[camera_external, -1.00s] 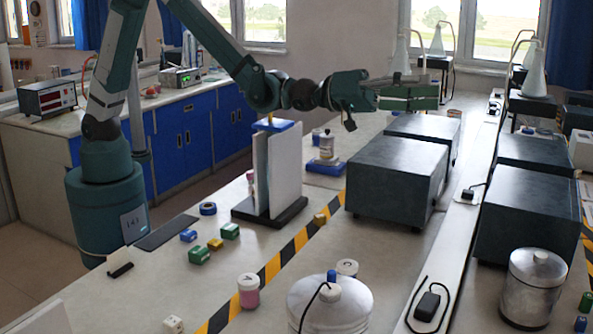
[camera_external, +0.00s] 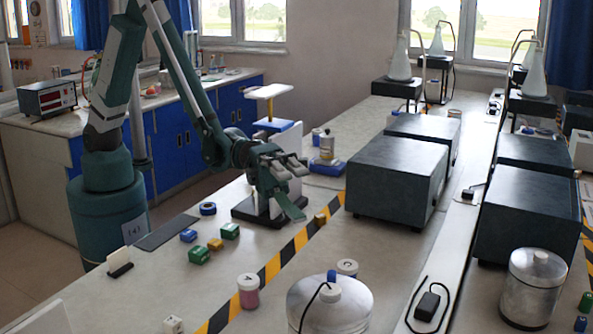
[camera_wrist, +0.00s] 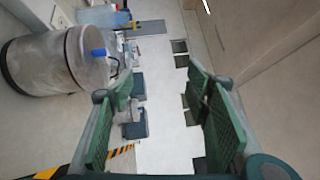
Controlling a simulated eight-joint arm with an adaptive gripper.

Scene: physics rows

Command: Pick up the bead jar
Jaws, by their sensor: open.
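A small jar with pink contents and a white lid (camera_external: 248,290), which looks like the bead jar, stands upright on the near bench beside the striped tape. Another white-lidded jar (camera_external: 347,268) stands to its right, partly hidden by a metal canister. My gripper (camera_external: 289,190) is in the air above the bench, in front of a white panel stand, well behind and apart from the pink jar. In the wrist view, its green fingers (camera_wrist: 165,120) are spread wide with nothing between them. I cannot clearly pick out the pink jar there.
The metal canister (camera_external: 330,310) stands at the front; it also shows at left in the wrist view (camera_wrist: 55,62). Dark boxes (camera_external: 395,180) stand to the right. Green block (camera_external: 229,231) and other small blocks lie left of the tape (camera_external: 290,247). The bench around the pink jar has free room.

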